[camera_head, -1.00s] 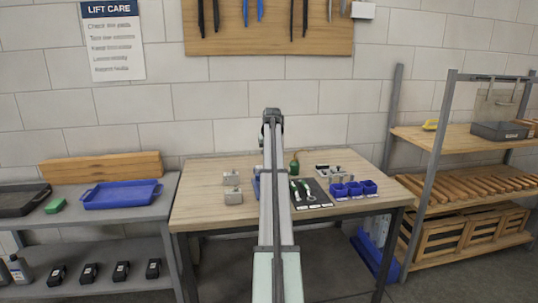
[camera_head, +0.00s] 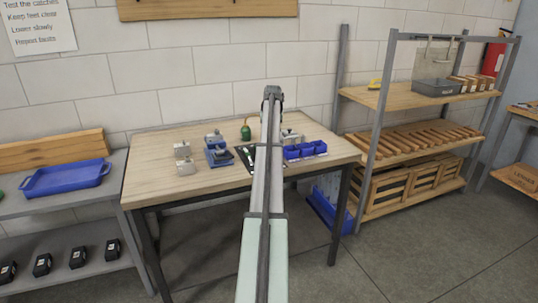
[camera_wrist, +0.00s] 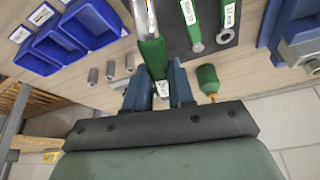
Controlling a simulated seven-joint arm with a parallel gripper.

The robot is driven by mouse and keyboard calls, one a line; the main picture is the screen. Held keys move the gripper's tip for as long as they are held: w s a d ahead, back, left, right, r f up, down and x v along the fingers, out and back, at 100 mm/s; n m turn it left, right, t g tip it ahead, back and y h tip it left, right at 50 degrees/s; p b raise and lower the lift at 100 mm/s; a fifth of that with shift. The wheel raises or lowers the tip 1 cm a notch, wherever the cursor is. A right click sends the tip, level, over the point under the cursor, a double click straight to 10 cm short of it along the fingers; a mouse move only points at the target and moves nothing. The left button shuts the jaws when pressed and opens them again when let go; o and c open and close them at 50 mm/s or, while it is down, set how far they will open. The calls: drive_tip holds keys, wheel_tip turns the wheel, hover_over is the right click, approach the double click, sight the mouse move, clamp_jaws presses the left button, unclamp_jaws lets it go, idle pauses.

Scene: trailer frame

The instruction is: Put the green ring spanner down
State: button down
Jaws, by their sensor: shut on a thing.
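The wrist view shows my gripper (camera_wrist: 160,88) shut on a green spanner (camera_wrist: 153,55) with a pale strip on its upper part. Its far end runs out of the top of the picture, and the fingers partly hide its near end. The dark mat (camera_wrist: 211,35) lies beside it to the right. Two more green spanners with white labels, one (camera_wrist: 189,20) nearer and one (camera_wrist: 228,18) farther right, lie on the mat. I cannot tell whether the held spanner touches anything. In the head view my arm hides the gripper and part of the mat (camera_head: 242,154).
Blue bins (camera_head: 306,150) stand right of the mat on the wooden bench (camera_head: 160,155). A green oil can (camera_head: 246,132), a blue vice (camera_head: 217,152) and grey blocks (camera_head: 186,167) stand nearby. The bench's front left is clear. A shelf rack (camera_head: 385,140) stands to the right.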

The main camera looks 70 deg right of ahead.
drive_tip(key=shift+w+d+f+n+t, duration=0.15)
drive_tip(key=shift+d+n, duration=0.35)
drive_tip(key=shift+d, duration=0.15)
drive_tip(key=shift+w+d+f+n+t, duration=0.15)
drive_tip(key=shift+d+n, duration=0.35)
drive_tip(key=shift+d, duration=0.1)
drive_tip(key=shift+w+n+y, duration=0.1)
drive_tip(key=shift+n+y, duration=0.2)
drive_tip(key=shift+n, duration=0.1)
drive_tip(key=shift+f, duration=5)
drive_tip(key=shift+f, duration=0.15)
drive_tip(key=c, duration=1)
unclamp_jaws()
drive_tip(key=shift+o, duration=0.2)
drive_tip(key=v, duration=1.2)
